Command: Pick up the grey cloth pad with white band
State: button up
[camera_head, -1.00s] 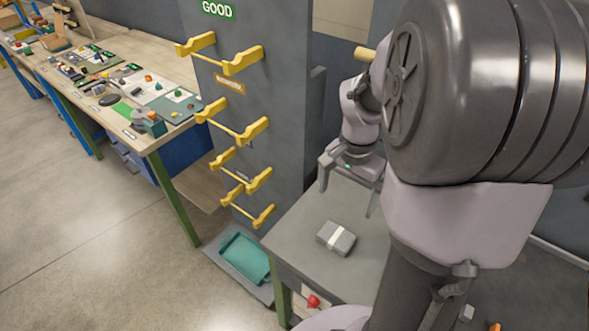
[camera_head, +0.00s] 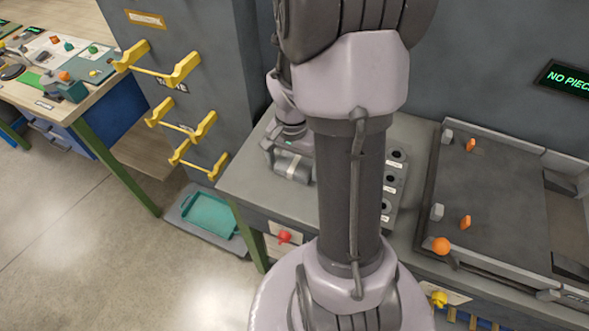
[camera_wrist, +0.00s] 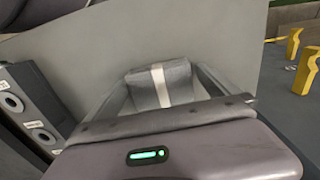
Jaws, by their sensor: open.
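The grey cloth pad with white band (camera_head: 293,168) lies on the grey bench top, left of my arm column. It also shows in the wrist view (camera_wrist: 177,78), with the white band running across its middle. My gripper (camera_wrist: 160,84) is open, with one finger on each side of the pad. In the head view my gripper (camera_head: 290,174) is low over the pad and hides part of it. No clear contact between fingers and pad can be made out.
A panel with round dark sockets (camera_head: 392,178) stands right of the pad. A yellow-hooked rack (camera_head: 188,130) rises at left, with a teal tray (camera_head: 209,216) low beside it. A red knob (camera_head: 284,236) is on the bench front. A walled grey tray (camera_head: 490,190) holds small pieces at right.

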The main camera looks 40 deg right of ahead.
aim_at(293, 167)
jog(key=shift+r, duration=0.1)
jog(key=c, duration=1.2)
notch_tip(293, 167, up, 10)
jog(key=p, duration=0.4)
